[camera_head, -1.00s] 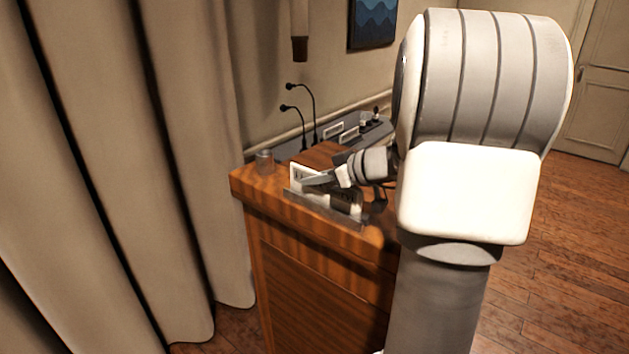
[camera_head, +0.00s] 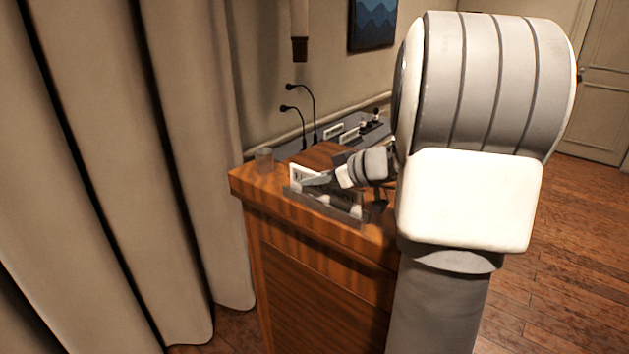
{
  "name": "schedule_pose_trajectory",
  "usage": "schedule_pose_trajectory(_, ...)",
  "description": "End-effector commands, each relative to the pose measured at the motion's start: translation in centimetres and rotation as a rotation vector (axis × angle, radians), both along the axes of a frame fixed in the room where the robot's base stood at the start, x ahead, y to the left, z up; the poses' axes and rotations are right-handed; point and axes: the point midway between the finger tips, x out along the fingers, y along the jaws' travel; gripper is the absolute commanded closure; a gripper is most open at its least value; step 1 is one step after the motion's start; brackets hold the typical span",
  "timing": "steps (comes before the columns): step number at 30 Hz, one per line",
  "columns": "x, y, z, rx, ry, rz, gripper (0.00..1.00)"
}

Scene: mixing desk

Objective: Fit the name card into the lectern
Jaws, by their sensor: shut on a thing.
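The wooden lectern (camera_head: 315,262) stands in the middle of the view. A clear holder (camera_head: 325,205) runs along the front edge of its top. The white name card (camera_head: 299,174) stands upright at the holder, its lower part behind or inside the holder's front; I cannot tell how deep it sits. My gripper (camera_head: 318,181) is shut on the name card near its upper edge, reaching in from the right. The fingers and wrist hide part of the card, and the card's right end is hard to make out.
A dark desk (camera_head: 350,137) with small white cards lies beyond. A curtain (camera_head: 120,180) hangs close on the left. My arm blocks the right side.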

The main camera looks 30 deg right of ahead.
Motion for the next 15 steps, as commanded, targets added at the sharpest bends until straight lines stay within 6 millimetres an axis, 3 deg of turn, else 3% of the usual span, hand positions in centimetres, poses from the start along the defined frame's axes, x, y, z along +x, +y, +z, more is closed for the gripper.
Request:
schedule_pose_trajectory(5,0.01,0.00,-0.34,0.000,-0.001,0.000,1.00)
schedule_pose_trajectory(6,0.01,0.00,-0.25,0.000,-0.001,0.000,0.86)
schedule_pose_trajectory(11,0.01,0.00,-0.20,0.000,-0.001,0.000,0.57)
schedule_pose_trajectory(15,0.00,-0.01,-0.21,0.000,0.000,0.000,0.54)
